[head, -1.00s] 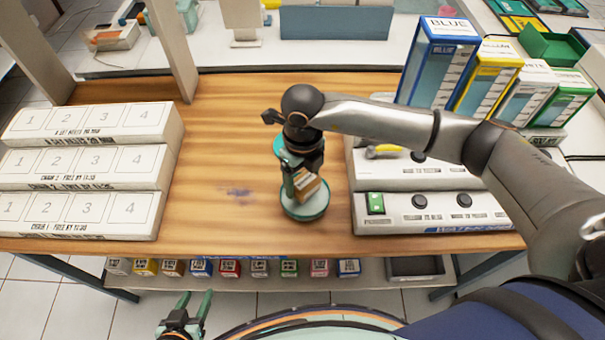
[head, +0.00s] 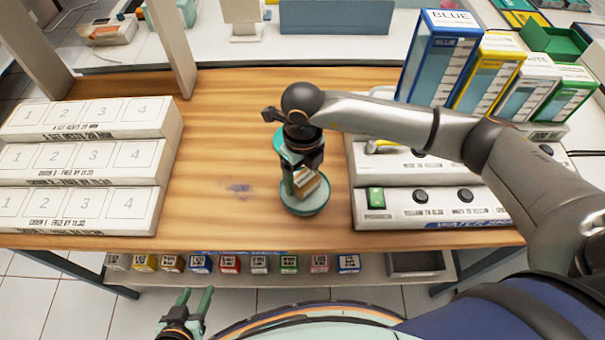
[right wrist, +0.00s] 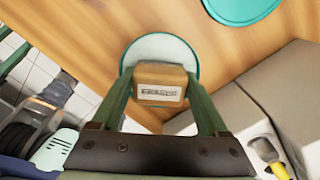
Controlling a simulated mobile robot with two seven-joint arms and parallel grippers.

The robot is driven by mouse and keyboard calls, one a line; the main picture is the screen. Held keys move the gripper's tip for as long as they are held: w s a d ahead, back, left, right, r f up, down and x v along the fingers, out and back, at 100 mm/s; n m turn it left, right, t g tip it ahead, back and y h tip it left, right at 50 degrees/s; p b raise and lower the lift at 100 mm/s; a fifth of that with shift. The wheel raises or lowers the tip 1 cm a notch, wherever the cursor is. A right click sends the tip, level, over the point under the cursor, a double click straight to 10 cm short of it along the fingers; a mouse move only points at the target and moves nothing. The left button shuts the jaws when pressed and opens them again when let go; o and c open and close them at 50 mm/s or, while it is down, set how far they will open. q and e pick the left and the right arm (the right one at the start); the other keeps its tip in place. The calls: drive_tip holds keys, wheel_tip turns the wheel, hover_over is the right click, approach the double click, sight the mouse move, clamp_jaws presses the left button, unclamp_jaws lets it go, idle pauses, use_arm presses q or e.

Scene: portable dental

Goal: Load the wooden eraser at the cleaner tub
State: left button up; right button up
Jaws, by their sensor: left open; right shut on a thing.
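The wooden eraser (head: 311,187) is a small brown block with a white label. My right gripper (head: 299,183) is shut on it, and the block shows between the fingers in the right wrist view (right wrist: 160,84). A round teal tub (head: 304,210) with a pale inside stands on the wooden bench under the eraser. It also shows behind the block in the right wrist view (right wrist: 153,48). I cannot tell whether the eraser touches the tub. A second teal round dish (right wrist: 240,8) lies farther back, mostly hidden by my right wrist in the head view. My left gripper (head: 196,294) is open and empty before the bench.
White numbered trays (head: 80,160) fill the bench's left side. White units with knobs (head: 440,205) stand close to the tub's right, with coloured boxes (head: 490,80) behind. Several small boxes (head: 230,263) line a lower shelf. The wood left of the tub is clear.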

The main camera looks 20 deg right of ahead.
sight(306, 175)
drive_tip(key=shift+f+b, duration=0.55)
idle(1.5)
drive_tip(key=shift+r+p, duration=2.25)
drive_tip(key=shift+r, duration=1.35)
drive_tip(key=shift+d+r+n, duration=0.2)
drive_tip(key=shift+r+n, duration=0.05)
drive_tip(key=shift+n, duration=0.35)
drive_tip(key=shift+d+r+n, duration=0.2)
drive_tip(key=shift+n, duration=0.4)
drive_tip(key=s+d+r+n, duration=0.2)
drive_tip(key=d+r+n, duration=0.1)
drive_tip(key=n, duration=1.1)
drive_tip(key=s+d+r+n, duration=0.3)
drive_tip(key=r+n, duration=0.3)
drive_tip(key=n, duration=0.8)
drive_tip(key=shift+d, duration=0.6)
